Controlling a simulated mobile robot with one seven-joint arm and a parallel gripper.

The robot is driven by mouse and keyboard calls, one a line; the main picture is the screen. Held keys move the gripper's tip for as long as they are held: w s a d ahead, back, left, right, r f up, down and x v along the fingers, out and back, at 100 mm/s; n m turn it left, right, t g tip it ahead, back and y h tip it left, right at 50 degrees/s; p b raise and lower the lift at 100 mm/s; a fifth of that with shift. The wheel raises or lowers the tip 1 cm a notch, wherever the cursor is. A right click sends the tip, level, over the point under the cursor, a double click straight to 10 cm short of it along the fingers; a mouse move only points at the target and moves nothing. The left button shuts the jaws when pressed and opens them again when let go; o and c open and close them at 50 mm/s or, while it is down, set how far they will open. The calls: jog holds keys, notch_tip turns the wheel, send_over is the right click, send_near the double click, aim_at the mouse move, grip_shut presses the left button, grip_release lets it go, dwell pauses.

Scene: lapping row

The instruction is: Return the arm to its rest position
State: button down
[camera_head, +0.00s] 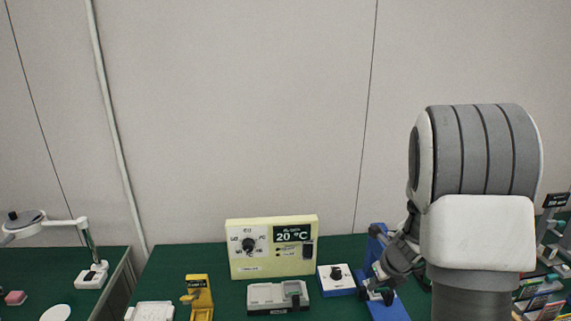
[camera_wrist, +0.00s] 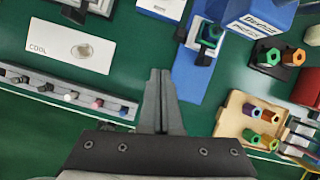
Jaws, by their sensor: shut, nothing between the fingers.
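My gripper (camera_wrist: 160,74) shows in the wrist view with its two grey fingers together and nothing between them. The fingertips are over the green bench top, left of a blue base plate (camera_wrist: 190,88) and apart from the things around it. In the head view my arm fills the right side, raised and bent, with a large grey and white joint. Its lower end comes down near a blue stand (camera_head: 394,308). The fingertips cannot be made out clearly there.
A cream control box (camera_head: 268,266) reading 20 °C stands at the back of the green bench. A yellow holder (camera_head: 203,297) and a blue-based knob box (camera_head: 336,290) are nearby. A wooden tray (camera_wrist: 231,123) with coloured nuts and a grey rack (camera_wrist: 38,83) flank my gripper.

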jog(key=s+a+r+n+y, duration=0.1)
jog(key=s+a+r+n, duration=0.35)
jog(key=r+n, duration=0.35)
jog(key=s+a+r+n+y, duration=0.1)
jog(key=s+a+r+n, duration=0.3)
jog(key=a+r+n, duration=0.3)
jog(key=s+r+n+t+h, duration=0.1)
jog(key=s+r+n, duration=0.5)
jog(key=s+n, duration=1)
jog(key=shift+r+n+h, duration=0.3)
jog(key=shift+n+h, duration=0.6)
